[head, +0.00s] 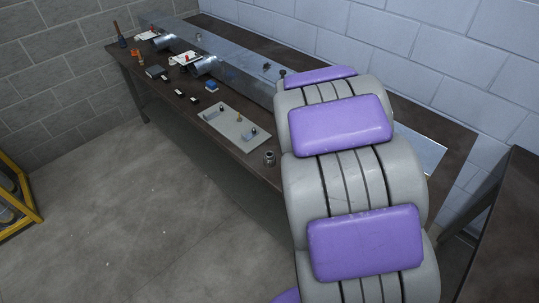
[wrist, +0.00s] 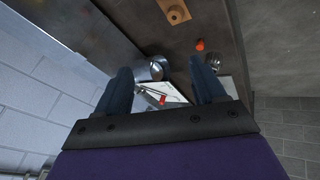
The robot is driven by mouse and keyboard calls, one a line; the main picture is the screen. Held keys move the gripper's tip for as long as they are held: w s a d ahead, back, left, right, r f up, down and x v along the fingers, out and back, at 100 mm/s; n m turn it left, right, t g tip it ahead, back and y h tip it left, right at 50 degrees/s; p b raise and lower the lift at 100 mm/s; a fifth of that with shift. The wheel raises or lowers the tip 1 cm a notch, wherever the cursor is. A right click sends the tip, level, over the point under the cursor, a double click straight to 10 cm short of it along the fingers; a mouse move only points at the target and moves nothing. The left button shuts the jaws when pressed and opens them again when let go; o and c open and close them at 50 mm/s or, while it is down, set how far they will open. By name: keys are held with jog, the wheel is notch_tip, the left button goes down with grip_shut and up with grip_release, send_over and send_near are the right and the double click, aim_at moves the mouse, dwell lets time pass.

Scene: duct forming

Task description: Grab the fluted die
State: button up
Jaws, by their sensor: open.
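A small grey metal cylinder (head: 270,158), which may be the fluted die, stands upright near the table's front edge in the head view, just left of my arm. It is too small there to make out flutes. In the wrist view a small shiny metal piece (wrist: 213,63) shows by the right finger, partly hidden; I cannot tell if it is the same object. My gripper (wrist: 161,67) is open with nothing between its dark fingers, above the table. A shiny round duct piece (wrist: 155,70) and a white sheet with a red item (wrist: 163,99) show beyond the fingers.
The long dark table (head: 258,172) runs along the block wall. A yellow rack (head: 20,200) stands far left; the floor between is clear.

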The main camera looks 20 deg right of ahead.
jog(key=w+d+f+n+t+y+p, duration=0.1)
jog(key=w+d+f+n+t+p, duration=0.15)
jog(key=w+d+f, duration=0.35)
jog(key=t+y+p, duration=0.4)
jog(key=t+y, duration=0.2)
jog(key=y, duration=0.1)
send_near(268, 153)
jog(key=b+x, duration=0.1)
jog(key=x, duration=0.2)
jog(key=shift+w+a+f+n+b, duration=0.1)
jog(key=shift+f+n+b, duration=0.15)
jog(key=shift+f+b, duration=0.2)
jog(key=shift+r+b+x, duration=0.15)
jog(key=shift+b+x, duration=0.05)
jog(key=shift+x, duration=1.15)
jog(key=shift+r+b+x, duration=0.1)
jog(key=shift+b+x, duration=0.1)
jog(key=shift+x, duration=1.1)
jog(key=shift+w, duration=0.1)
grip_shut()
